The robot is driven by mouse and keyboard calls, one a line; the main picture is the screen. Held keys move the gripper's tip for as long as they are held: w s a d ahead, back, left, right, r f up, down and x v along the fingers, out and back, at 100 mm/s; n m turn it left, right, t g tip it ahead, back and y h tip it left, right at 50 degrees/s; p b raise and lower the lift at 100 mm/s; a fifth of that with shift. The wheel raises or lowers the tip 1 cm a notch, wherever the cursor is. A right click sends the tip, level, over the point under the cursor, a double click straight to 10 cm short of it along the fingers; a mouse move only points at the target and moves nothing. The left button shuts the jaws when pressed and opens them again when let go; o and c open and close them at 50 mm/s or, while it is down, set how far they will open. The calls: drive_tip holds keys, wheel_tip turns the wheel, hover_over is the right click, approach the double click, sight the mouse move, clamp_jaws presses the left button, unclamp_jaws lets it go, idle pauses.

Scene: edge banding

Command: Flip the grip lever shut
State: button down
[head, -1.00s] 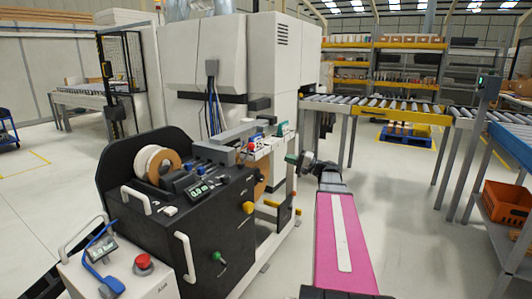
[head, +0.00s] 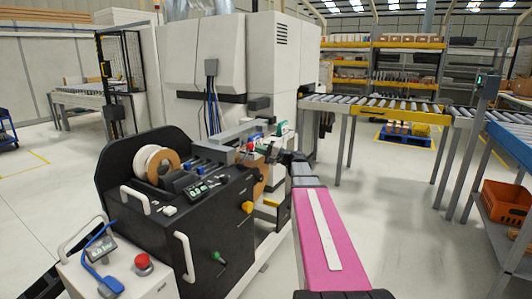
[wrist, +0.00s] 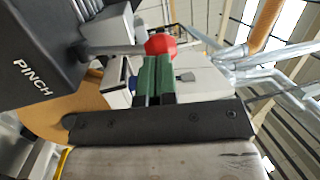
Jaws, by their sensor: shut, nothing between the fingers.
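A lever with a red ball knob (wrist: 161,45) on a grey metal rod shows in the wrist view; the rod runs left toward a dark block (wrist: 35,65) marked PINCH. In the head view a small red knob (head: 250,146) shows on top of the black edge-banding unit. I cannot read a grip label on it. My gripper (wrist: 156,58) has green fingers, shut together and empty. The fingertips are right at the red knob; I cannot tell whether they touch it. In the head view my gripper (head: 264,149) is at the unit's right end.
The black unit (head: 165,225) carries a tape roll (head: 150,160) and handles. A white machine (head: 270,70) stands behind it. A roller conveyor (head: 350,103) is at the back right.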

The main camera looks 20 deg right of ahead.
drive_tip(key=shift+a+r, duration=0.1)
drive_tip(key=shift+a, duration=0.05)
idle(0.3)
drive_tip(key=w+a+r+g+h, duration=0.1)
drive_tip(key=w+a+g+h, duration=0.2)
drive_tip(key=w+a+h, duration=0.1)
drive_tip(key=w+a+r+m+g+h, duration=0.1)
drive_tip(key=w+a+r+g+h, duration=0.1)
drive_tip(key=w+a, duration=0.4)
drive_tip(key=shift+r+m+g+h, duration=0.3)
drive_tip(key=shift+g+h, duration=0.4)
drive_tip(key=shift+h, duration=0.6)
drive_tip(key=shift+w+f, duration=0.1)
drive_tip(key=shift+w, duration=0.05)
